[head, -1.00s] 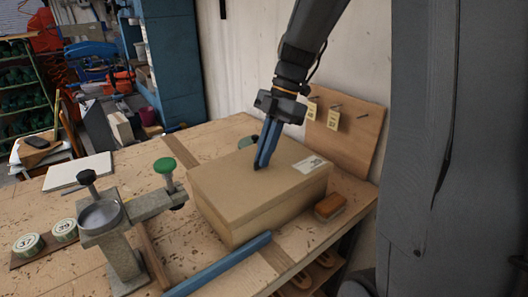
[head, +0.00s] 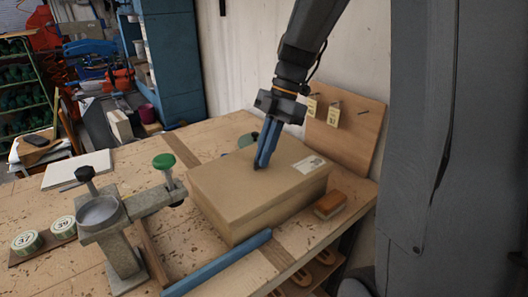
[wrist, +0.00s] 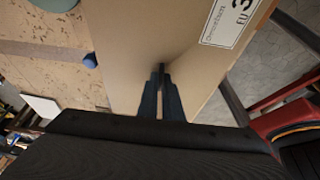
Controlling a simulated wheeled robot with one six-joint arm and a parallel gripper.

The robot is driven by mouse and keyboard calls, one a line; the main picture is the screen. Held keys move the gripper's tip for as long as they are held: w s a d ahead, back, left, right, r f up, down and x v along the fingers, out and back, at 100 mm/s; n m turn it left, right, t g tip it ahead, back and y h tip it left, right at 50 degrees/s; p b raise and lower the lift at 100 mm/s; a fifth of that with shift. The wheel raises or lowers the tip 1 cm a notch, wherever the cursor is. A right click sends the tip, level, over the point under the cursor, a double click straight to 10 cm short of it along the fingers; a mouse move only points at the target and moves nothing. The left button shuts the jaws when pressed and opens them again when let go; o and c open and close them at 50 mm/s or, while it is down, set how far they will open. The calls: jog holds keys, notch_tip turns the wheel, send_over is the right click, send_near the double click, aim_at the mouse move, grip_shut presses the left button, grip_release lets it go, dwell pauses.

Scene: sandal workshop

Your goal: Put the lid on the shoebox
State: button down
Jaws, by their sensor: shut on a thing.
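The cardboard lid (head: 245,182) lies over the tan shoebox (head: 262,222) on the workbench, its white label at the right end. The lid looks level and close over the box walls; whether it is fully seated I cannot tell. My gripper (head: 258,164) points down at the lid's top, its blue fingers together at a small dark spot near the middle. In the wrist view, the dark fingertips (wrist: 161,72) are closed together against the lid (wrist: 140,40). What they grip is mostly hidden by the fingers.
A brush (head: 330,205) lies right of the box. A blue bar (head: 218,264) lies in front. A clamp-like stand with a green knob (head: 164,160) stands left. A wooden board (head: 345,135) with tags leans on the wall behind. Free bench top lies behind the stand.

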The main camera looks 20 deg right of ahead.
jog(key=shift+f, duration=0.3)
jog(key=c, duration=1.9)
grip_release()
jog(key=shift+o, duration=0.2)
jog(key=b+v, duration=0.2)
jog(key=v, duration=0.4)
jog(key=shift+w+d+r, duration=0.1)
jog(key=shift+d+r, duration=0.05)
jog(key=shift+r, duration=0.1)
jog(key=shift+d+r, duration=0.2)
jog(key=shift+r, duration=0.4)
